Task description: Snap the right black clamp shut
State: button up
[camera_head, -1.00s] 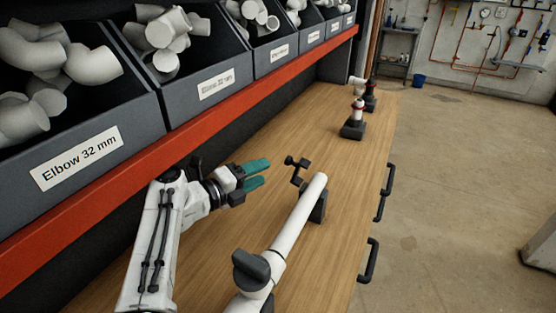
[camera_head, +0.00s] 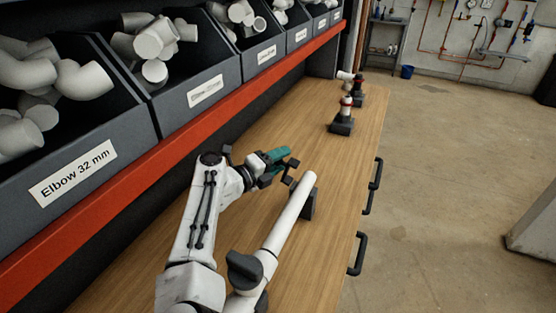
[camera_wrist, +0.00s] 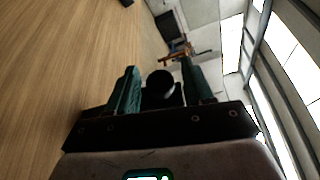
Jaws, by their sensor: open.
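A white pipe (camera_head: 290,217) runs along the bench in two black clamps. The right black clamp (camera_head: 309,205) is at the pipe's far end. Its jaw with a black bar and knobs (camera_head: 292,163) stands raised to the left of the pipe, so this clamp is open. The near black clamp (camera_head: 245,270) sits over the pipe. My gripper (camera_head: 276,163) has teal fingers, is open, and is right beside the raised bar, partly overlapping it. In the wrist view a dark round knob (camera_wrist: 160,84) shows between the fingers; I cannot tell whether they touch it.
Bins of white elbows (camera_head: 80,160) stand on a red-edged shelf (camera_head: 200,122) to the left, above the wooden bench. A dark fixture with a white and red fitting (camera_head: 343,117) stands farther back. The bench between is clear.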

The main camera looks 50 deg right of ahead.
jog(key=shift+c, duration=0.2)
grip_shut()
